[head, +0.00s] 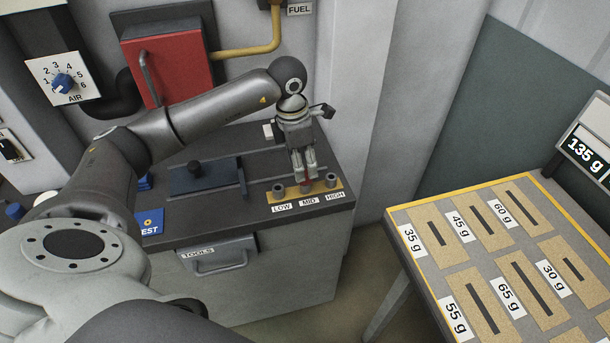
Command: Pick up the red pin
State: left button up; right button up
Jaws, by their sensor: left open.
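The red pin (305,187) stands in the MID position of a yellow holder (320,193) on the dark bench top, between LOW and HIGH sockets. My right gripper is not in view.
A dark block with a knob (194,167) and a blue TEST card (150,222) lie left on the bench. A TOOLS drawer (220,257) is below. A red box (168,66) hangs behind my arm. A table with weight-labelled slots (480,262) stands at the right.

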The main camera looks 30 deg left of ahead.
pick_arm(q)
jog(key=f+p, duration=0.1)
jog(key=f, duration=0.1)
jog(key=w+f+p, duration=0.1)
jog(key=f, duration=0.2)
jog(key=shift+f, duration=0.15)
grip_shut()
